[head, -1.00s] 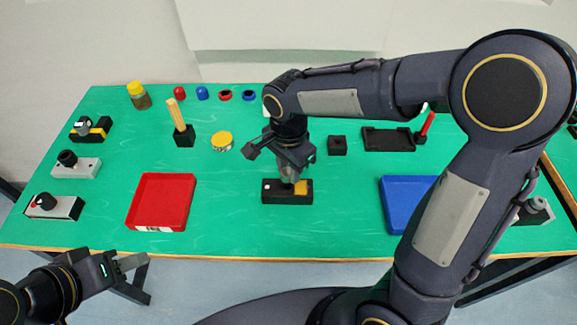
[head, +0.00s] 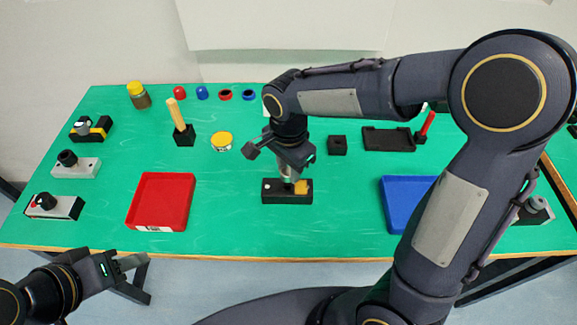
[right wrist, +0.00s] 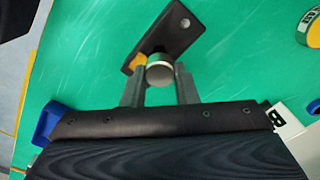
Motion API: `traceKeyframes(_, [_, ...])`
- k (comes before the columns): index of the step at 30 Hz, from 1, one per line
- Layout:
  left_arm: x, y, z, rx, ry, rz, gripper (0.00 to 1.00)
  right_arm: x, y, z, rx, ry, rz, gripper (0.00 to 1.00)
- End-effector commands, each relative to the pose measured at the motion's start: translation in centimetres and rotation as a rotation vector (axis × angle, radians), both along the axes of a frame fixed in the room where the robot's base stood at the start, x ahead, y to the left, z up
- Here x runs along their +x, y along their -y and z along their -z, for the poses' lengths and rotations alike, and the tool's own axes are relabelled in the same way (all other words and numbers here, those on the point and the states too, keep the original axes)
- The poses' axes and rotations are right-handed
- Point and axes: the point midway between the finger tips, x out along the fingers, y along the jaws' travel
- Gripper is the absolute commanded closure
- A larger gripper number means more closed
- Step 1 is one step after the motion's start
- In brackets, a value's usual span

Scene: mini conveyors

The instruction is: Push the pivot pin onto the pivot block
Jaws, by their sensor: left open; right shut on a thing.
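The pivot block, a black oblong block (head: 273,198) with a yellow part at one end, lies on the green table at front centre. In the right wrist view the block (right wrist: 170,30) shows a hole near its far end. My right gripper (head: 289,179) points down right over the block. It is shut on a round, silver-topped piece, the pivot pin (right wrist: 160,69), between its fingers. The pin's lower end is hidden, so I cannot tell how it sits on the block. My left gripper (head: 134,262) is open and empty, off the table's front edge at lower left.
A red tray (head: 160,226) stands left of the block and a blue tray (head: 408,182) right, partly behind my right arm. A small black block (head: 337,146), a dark tray (head: 388,139) and a yellow-lidded tin (head: 221,141) lie behind. Green table is clear around the block.

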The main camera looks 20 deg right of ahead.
Motion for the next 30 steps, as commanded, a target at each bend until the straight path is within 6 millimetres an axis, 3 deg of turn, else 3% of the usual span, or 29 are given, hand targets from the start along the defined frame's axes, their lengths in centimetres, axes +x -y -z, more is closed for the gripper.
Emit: traceKeyframes(30, [0.0,0.0,1.6,0.000,0.000,0.000,0.59,0.0,0.0,2.0,0.000,0.000,0.000,0.96])
